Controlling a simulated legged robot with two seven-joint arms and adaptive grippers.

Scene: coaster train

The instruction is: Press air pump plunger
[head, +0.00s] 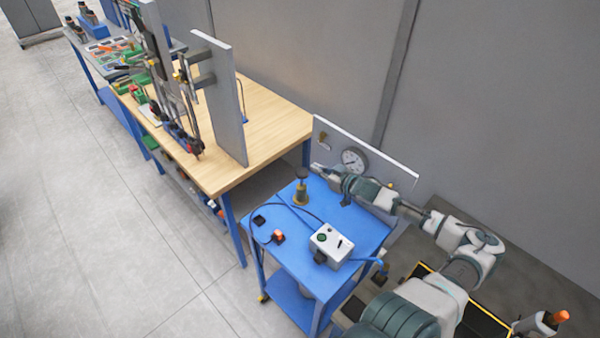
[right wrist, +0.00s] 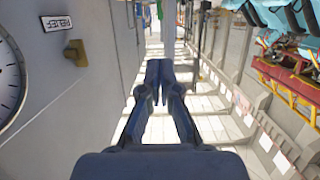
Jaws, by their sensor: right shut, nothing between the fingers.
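The air pump (head: 301,194) stands upright on the blue cart, a brass-coloured body with a dark round knob (head: 301,173) on top. My right gripper (head: 315,169) reaches in from the right, its fingertips just to the right of the knob and near its height in the head view. Whether they touch it, I cannot tell. In the right wrist view the two fingers (right wrist: 160,78) are shut together with nothing between them. The pump does not show in that view. My left gripper is not in view.
The blue cart (head: 284,262) also carries a grey control box (head: 331,245) with a green button, cables and an orange-topped part (head: 278,237). A panel behind holds a gauge (head: 354,160) and a brass relief fitting (right wrist: 76,52). A wooden-topped workbench (head: 270,122) stands to the left.

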